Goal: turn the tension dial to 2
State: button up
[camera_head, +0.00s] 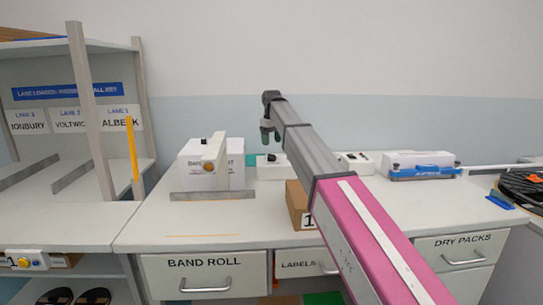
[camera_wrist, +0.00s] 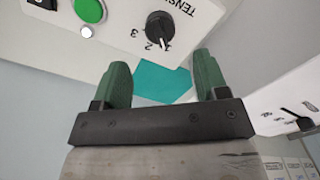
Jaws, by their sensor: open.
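The tension dial (camera_wrist: 160,27) is a round black knob on a white panel at the top of the wrist view, with 3 and 2 printed along its lower left edge. Its white pointer line points toward the bottom of the view, just right of the 2; the exact mark is hard to read. My gripper (camera_wrist: 162,72) is open and empty, its two green fingers apart from the dial, which lies beyond the gap between them. In the head view my gripper (camera_head: 268,132) hangs above the back of the bench, near a small white box (camera_head: 270,172).
The dial's panel has a green button (camera_wrist: 89,10). A second black dial (camera_wrist: 304,123) is on a white box at right. A teal patch (camera_wrist: 160,82) lies below. A bigger white box (camera_head: 195,160), a brown box (camera_head: 298,207) and a blue-based device (camera_head: 420,166) stand on the bench.

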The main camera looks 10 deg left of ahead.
aim_at(272, 158)
notch_tip(272, 158, down, 7)
jog(key=shift+f, duration=0.1)
dwell(0.4)
jog(key=c, duration=0.9)
